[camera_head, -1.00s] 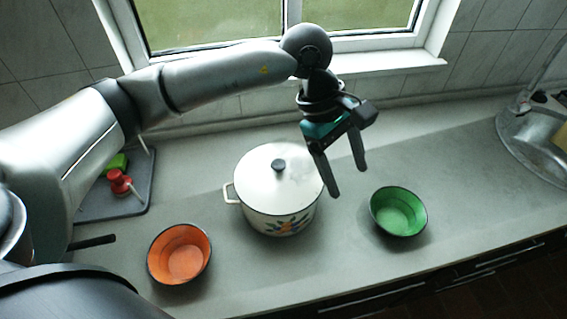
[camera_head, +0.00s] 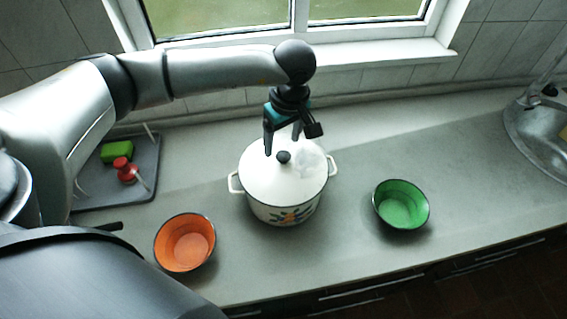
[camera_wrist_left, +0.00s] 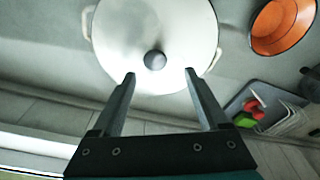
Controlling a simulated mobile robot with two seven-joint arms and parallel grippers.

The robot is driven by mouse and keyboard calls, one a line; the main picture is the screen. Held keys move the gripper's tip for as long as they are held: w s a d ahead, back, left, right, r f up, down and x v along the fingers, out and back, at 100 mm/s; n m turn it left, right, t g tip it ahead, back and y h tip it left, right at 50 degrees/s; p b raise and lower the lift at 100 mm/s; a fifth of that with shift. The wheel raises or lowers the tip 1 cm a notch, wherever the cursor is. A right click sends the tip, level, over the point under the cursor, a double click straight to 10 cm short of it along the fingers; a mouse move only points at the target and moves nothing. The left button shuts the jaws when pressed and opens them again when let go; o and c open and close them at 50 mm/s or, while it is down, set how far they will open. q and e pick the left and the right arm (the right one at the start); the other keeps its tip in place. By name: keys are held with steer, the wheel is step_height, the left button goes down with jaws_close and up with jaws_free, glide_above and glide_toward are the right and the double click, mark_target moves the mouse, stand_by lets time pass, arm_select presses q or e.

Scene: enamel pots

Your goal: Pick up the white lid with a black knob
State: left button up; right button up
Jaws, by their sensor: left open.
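The white lid (camera_head: 262,179) sits on a white enamel pot (camera_head: 263,208) with a flower pattern and two side handles. Its black knob (camera_head: 283,157) stands at the lid's centre. My left gripper (camera_head: 282,147) is open and points down above the lid, close to the knob. In the left wrist view the lid (camera_wrist_left: 187,28) fills the upper middle. The knob (camera_wrist_left: 155,60) shows just beyond the open fingertips (camera_wrist_left: 160,74), about midway between them, with nothing held. My right gripper is not in view.
An orange bowl (camera_head: 187,243) stands front left of the pot and a green bowl (camera_head: 401,206) to its right. A grey tray (camera_head: 146,187) with a green sponge (camera_head: 117,152) and a red-handled brush (camera_head: 124,168) lies at left. A sink (camera_head: 540,140) is far right. Windows are behind.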

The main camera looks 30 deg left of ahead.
mark_target(283, 155)
arm_select(q)
steer(key=shift+w+f+p, duration=0.25)
steer(key=shift+f+p, duration=0.05)
steer(key=shift+f, duration=1.05)
steer(key=shift+w+f+p, duration=0.2)
steer(key=shift+f+p, duration=0.1)
steer(key=shift+f, duration=1.05)
steer(key=shift+c, duration=0.4)
steer(key=shift+r, duration=0.1)
jaws_close()
